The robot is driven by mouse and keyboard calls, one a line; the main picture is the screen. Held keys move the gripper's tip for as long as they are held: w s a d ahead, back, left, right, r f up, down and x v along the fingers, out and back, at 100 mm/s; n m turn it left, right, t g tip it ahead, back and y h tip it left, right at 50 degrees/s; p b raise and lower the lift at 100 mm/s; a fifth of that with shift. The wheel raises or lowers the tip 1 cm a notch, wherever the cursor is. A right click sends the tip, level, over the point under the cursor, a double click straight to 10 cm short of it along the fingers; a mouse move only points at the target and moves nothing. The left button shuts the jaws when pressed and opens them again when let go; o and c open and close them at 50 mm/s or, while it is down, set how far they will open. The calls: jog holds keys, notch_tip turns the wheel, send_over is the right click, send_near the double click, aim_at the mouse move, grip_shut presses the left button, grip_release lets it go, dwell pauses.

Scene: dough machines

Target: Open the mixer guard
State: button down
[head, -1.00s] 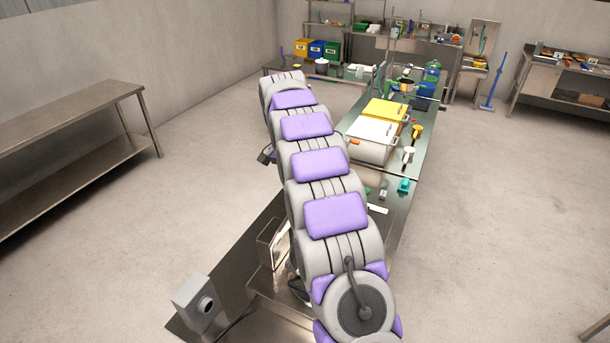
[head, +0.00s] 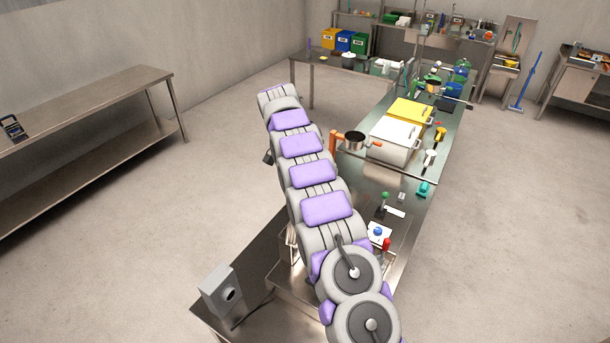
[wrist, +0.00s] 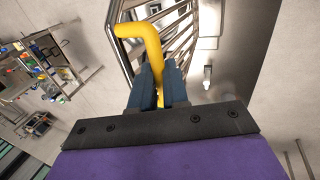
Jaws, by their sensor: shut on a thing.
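The mixer guard (wrist: 181,22), a cage of shiny metal bars, is at the top of the wrist view. A bent yellow handle (wrist: 149,37) is in front of its bars and runs down between my fingers. My gripper (wrist: 159,68) has dark blue fingers and is shut on the yellow handle. The handle's lower end is partly hidden by the fingers. In the head view my own arm covers the gripper, and I cannot make out the guard there.
A grey box (head: 219,290) stands at the lower left. A long steel bench (head: 85,108) is at the left wall. Open floor lies on both sides.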

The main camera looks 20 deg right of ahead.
jog(key=shift+a+f, duration=0.15)
jog(key=shift+f, duration=0.1)
jog(key=c, duration=1.6)
grip_release()
jog(key=o, duration=0.4)
jog(key=shift+w, duration=0.3)
jog(key=shift+s+r, duration=0.15)
jog(key=shift+s, duration=0.05)
jog(key=shift+s+d+b, duration=0.1)
jog(key=shift+d+b, duration=0.15)
jog(key=shift+b, duration=0.15)
